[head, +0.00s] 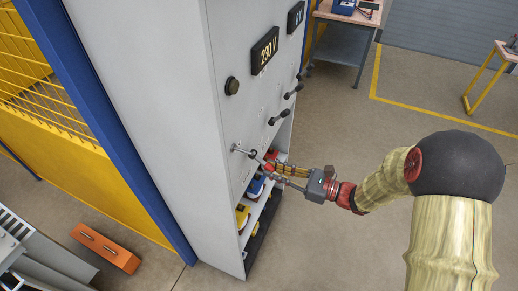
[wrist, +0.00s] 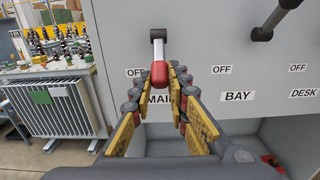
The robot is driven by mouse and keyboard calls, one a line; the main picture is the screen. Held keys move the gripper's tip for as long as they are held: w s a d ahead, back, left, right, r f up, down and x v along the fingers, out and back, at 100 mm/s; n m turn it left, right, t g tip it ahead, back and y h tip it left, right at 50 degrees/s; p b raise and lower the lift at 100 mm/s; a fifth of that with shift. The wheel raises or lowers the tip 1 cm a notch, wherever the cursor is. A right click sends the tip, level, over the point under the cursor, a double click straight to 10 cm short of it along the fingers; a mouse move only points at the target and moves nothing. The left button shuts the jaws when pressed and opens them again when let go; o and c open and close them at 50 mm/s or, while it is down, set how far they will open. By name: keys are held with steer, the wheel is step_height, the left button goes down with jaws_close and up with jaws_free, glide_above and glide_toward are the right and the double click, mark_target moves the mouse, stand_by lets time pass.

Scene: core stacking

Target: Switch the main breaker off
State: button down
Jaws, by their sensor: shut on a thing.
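The grey electrical cabinet (head: 165,110) stands left of my arm in the head view, with a row of levers on its front. The main breaker lever (wrist: 158,50) has a metal shaft and a red grip; in the wrist view it points down, above the partly hidden MAIN label (wrist: 159,98). An OFF label (wrist: 135,72) is just left of its grip. My gripper (wrist: 158,80) is shut on the red grip, one finger on each side. In the head view, my gripper (head: 271,166) is at the cabinet front, and its fingers partly hide the lever.
A dark-knobbed lever (wrist: 262,34) is to the right, over the BAY label (wrist: 238,96); a DESK label (wrist: 303,93) is further right. A 230 V display (head: 265,50) is above. Open shelves (head: 256,210) hold coloured items below. An orange box (head: 105,248) lies on the floor.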

steer(key=shift+f, duration=0.25)
steer(key=shift+w+a+f+b, duration=0.1)
steer(key=shift+a+f+b, duration=0.2)
steer(key=shift+a+f, duration=0.1)
steer(key=c, duration=1.6)
jaws_free()
steer(key=shift+r, duration=0.15)
steer(key=shift+c, duration=0.2)
steer(key=shift+d, duration=0.1)
steer(key=v, duration=1.2)
